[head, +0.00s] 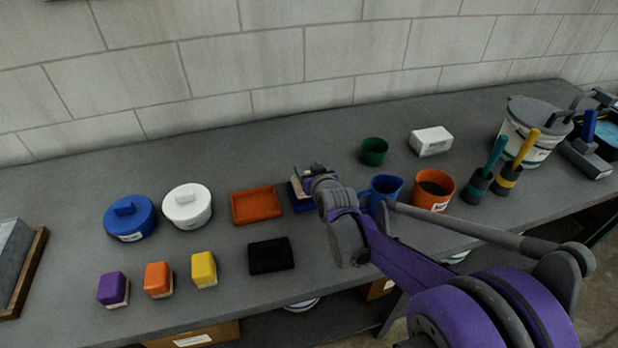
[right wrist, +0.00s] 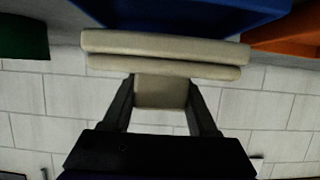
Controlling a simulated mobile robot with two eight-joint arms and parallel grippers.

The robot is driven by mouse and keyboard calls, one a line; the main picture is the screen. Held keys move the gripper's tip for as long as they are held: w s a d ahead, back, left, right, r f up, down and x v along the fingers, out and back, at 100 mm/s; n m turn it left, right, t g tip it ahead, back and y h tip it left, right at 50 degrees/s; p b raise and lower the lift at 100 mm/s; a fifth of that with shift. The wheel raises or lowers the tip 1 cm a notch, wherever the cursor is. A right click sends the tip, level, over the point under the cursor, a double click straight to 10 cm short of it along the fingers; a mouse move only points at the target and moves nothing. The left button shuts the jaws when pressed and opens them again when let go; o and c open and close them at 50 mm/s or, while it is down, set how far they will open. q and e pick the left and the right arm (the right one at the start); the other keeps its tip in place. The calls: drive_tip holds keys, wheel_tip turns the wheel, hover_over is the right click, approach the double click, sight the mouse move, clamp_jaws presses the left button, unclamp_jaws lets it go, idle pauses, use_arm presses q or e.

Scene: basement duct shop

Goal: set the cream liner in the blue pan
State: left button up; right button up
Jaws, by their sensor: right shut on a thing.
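The blue pan (head: 294,203) stands on the grey bench right of the orange tray, partly hidden by my right gripper and arm. It also shows as a blue body at the top of the right wrist view (right wrist: 190,12). My right gripper (head: 312,174) is at the pan, shut on the cream liner (right wrist: 165,57). Its fingers (right wrist: 162,88) pinch a cream block on the liner, whose flat layered edge lies against the blue in that view. I cannot tell whether the liner sits inside the pan or just above it. My left gripper is not in view.
The orange tray (head: 256,206) and black tray (head: 271,256) lie left of the pan. A blue mug (head: 386,187), orange bucket (head: 432,188) and green cup (head: 374,151) stand right. Lidded pots (head: 187,207) and small coloured blocks (head: 159,279) are further left. A block wall stands behind.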

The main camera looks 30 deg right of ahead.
drive_tip(key=shift+f, duration=1.5)
drive_tip(key=shift+f+b, duration=0.2)
drive_tip(key=shift+b, duration=0.1)
drive_tip(key=o, duration=1.4)
drive_tip(key=shift+c, duration=0.2)
drive_tip(key=shift+r, duration=0.1)
drive_tip(key=shift+r, duration=0.25)
drive_tip(key=p+v, duration=0.1)
drive_tip(key=v, duration=1)
drive_tip(key=shift+s+a, duration=0.1)
drive_tip(key=shift+s, duration=0.35)
